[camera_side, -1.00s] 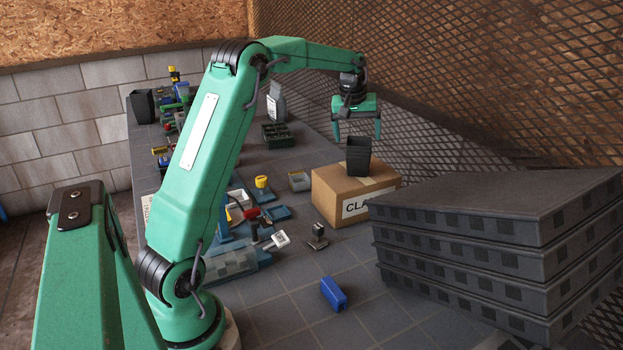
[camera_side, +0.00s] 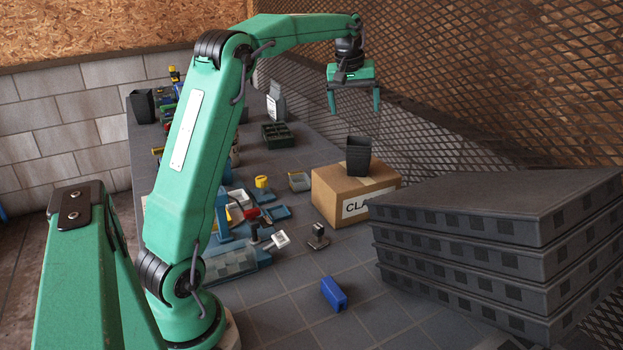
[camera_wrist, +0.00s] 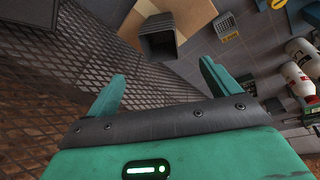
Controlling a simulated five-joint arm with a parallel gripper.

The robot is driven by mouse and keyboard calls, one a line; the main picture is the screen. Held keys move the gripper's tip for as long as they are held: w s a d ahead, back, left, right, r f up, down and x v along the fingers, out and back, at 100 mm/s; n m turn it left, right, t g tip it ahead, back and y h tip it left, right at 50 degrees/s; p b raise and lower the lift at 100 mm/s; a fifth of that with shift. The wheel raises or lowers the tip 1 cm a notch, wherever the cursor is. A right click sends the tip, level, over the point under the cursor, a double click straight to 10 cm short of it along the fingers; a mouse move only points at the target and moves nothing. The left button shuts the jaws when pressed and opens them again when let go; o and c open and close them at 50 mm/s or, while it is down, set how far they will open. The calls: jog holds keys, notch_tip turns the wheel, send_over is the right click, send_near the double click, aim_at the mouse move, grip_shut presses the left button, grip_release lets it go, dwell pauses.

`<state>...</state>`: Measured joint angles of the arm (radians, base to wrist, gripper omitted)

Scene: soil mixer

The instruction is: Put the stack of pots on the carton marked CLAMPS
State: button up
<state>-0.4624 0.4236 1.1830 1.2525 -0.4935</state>
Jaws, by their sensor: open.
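The stack of black pots (camera_side: 358,156) stands upright on top of the cardboard carton (camera_side: 325,197), whose label shows the letters "CLA" before the dark trays hide the rest. My gripper (camera_side: 352,103) is open and empty, above and apart from the pots. In the wrist view the pots (camera_wrist: 160,37) show from above, on the carton (camera_wrist: 190,12), beyond the open fingers of my gripper (camera_wrist: 160,88).
A tall pile of dark trays (camera_side: 490,215) stands right of the carton. A blue block (camera_side: 333,294) lies in front. Another black pot (camera_side: 141,106) stands at the far left. A mesh wall (camera_side: 480,90) is behind.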

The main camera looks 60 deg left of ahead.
dwell(0.3)
jog(key=s+d+r+m+t, duration=0.1)
jog(key=s+d+m, duration=0.2)
jog(key=s+d, duration=0.4)
jog(key=s+d+r+m, duration=0.2)
jog(key=s+d, duration=0.2)
jog(key=d, duration=0.4)
jog(key=s+d+f+m+t, duration=0.1)
jog(key=s+d+f+m, duration=0.2)
jog(key=s, duration=0.5)
jog(key=s+d+f+m+h, duration=0.1)
jog(key=s+d+f+m, duration=0.2)
jog(key=s+d+f, duration=0.3)
jog(key=s+d, duration=0.1)
jog(key=s, duration=0.2)
jog(key=shift+f+t, duration=0.15)
jog(key=shift+t, duration=0.25)
